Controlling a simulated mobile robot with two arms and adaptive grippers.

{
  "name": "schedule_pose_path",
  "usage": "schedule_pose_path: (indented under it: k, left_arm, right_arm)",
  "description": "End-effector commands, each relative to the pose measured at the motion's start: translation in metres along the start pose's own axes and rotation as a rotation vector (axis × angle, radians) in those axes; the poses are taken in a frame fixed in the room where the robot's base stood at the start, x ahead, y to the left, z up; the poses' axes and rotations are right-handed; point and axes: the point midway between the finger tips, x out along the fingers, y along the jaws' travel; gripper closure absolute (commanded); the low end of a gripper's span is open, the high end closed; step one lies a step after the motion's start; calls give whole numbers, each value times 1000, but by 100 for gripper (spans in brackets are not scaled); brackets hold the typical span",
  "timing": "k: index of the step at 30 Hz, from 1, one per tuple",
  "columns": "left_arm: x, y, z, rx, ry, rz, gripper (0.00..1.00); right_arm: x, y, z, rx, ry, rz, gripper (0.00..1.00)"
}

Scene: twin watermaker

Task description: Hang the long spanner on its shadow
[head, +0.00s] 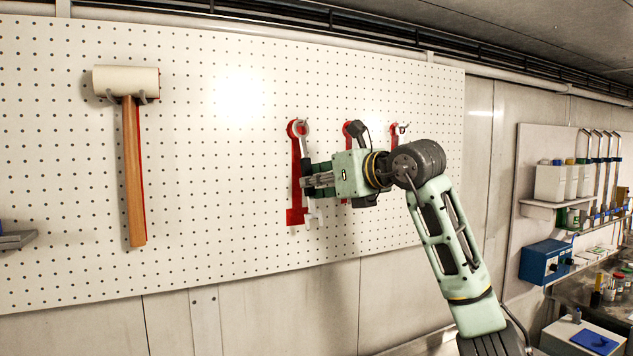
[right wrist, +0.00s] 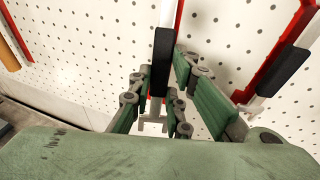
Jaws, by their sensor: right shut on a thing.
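The long spanner (head: 302,129) is pale metal with a black sleeve and stands nearly upright at the pegboard. My right gripper (head: 316,183) is shut around its shaft. The spanner's black sleeve (right wrist: 162,62) also shows between the fingers in the right wrist view. Its long red shadow (head: 296,185) lies behind it and shows mostly along its left side in the head view. The spanner's ring overlaps the top of the shadow, near a peg; I cannot tell whether it is on the peg. The gripper hides part of the shaft. My left gripper is not in view.
The white pegboard (head: 220,150) fills the wall. A mallet (head: 133,170) hangs at left. Further red shadows (head: 347,131) lie just right, partly behind my arm. In the right wrist view a neighbouring black-sleeved tool (right wrist: 284,72) is close on the right. A bench with a blue box (head: 543,262) stands far right.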

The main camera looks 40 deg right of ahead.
Motion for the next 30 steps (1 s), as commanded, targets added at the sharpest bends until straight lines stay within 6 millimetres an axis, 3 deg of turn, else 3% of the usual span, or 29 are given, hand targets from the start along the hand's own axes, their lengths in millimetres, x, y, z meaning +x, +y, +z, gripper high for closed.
schedule_pose_path:
  k: [9,10,17,26,30]
  left_arm:
    - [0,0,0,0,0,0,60]
    - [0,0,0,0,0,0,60]
    - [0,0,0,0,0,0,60]
    - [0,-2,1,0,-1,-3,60]
    - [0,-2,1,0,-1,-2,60]
  right_arm:
    - [0,0,1,0,-2,0,100]
    - [0,0,1,0,-2,0,81]
    - [0,0,0,0,-1,0,61]
    - [-1,0,0,0,1,0,61]
    - [-12,-1,0,0,0,-3,61]
